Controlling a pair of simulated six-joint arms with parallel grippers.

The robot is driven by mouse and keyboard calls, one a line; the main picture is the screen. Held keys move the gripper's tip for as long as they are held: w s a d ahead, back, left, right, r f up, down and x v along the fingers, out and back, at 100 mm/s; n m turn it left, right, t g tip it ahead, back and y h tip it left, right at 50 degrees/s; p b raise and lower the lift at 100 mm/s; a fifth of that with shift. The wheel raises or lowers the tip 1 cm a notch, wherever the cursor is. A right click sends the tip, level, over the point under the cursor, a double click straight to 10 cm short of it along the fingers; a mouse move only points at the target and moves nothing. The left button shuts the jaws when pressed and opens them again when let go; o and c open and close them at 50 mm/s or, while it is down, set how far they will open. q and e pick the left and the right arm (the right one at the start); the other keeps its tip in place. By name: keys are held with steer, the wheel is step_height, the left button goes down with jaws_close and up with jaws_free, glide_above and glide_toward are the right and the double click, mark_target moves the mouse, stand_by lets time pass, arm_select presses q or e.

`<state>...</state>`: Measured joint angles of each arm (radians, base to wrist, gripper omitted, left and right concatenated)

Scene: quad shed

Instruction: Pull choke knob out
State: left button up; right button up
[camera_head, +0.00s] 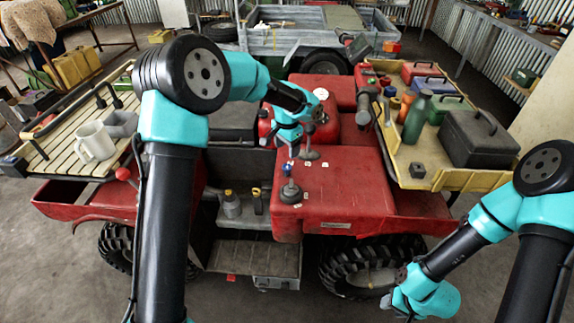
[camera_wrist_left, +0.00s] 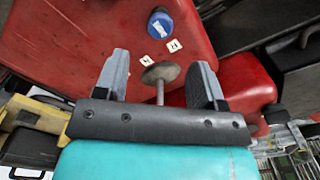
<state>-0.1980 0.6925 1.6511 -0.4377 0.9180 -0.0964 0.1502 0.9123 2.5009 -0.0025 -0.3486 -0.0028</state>
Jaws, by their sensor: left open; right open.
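A grey mushroom-shaped knob (camera_wrist_left: 162,72) on a thin metal stem stands between the two fingers of my left gripper (camera_wrist_left: 162,80) in the left wrist view. Both fingers are apart from it. A blue-capped control (camera_wrist_left: 160,25) with a white mark lies beyond the fingertips. The blue control also shows in the head view (camera_head: 287,169), on the red body in front of my left gripper (camera_head: 290,145). Labels sit beside the controls, too small to read, so I cannot tell which is the choke. My right gripper (camera_head: 392,302) is open and empty at lower right.
The red quad body (camera_head: 345,185) fills the middle. A yellow-edged rack (camera_head: 415,155) holds a green bottle (camera_head: 416,116) and black toolbox (camera_head: 475,138) at right. A trailer (camera_head: 300,40) stands behind.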

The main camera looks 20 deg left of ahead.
mark_target(287, 166)
arm_select(q)
step_height(287, 166, down, 8)
steer(key=shift+f, duration=0.15)
steer(key=shift+c, duration=0.3)
jaws_close()
stand_by(0.4)
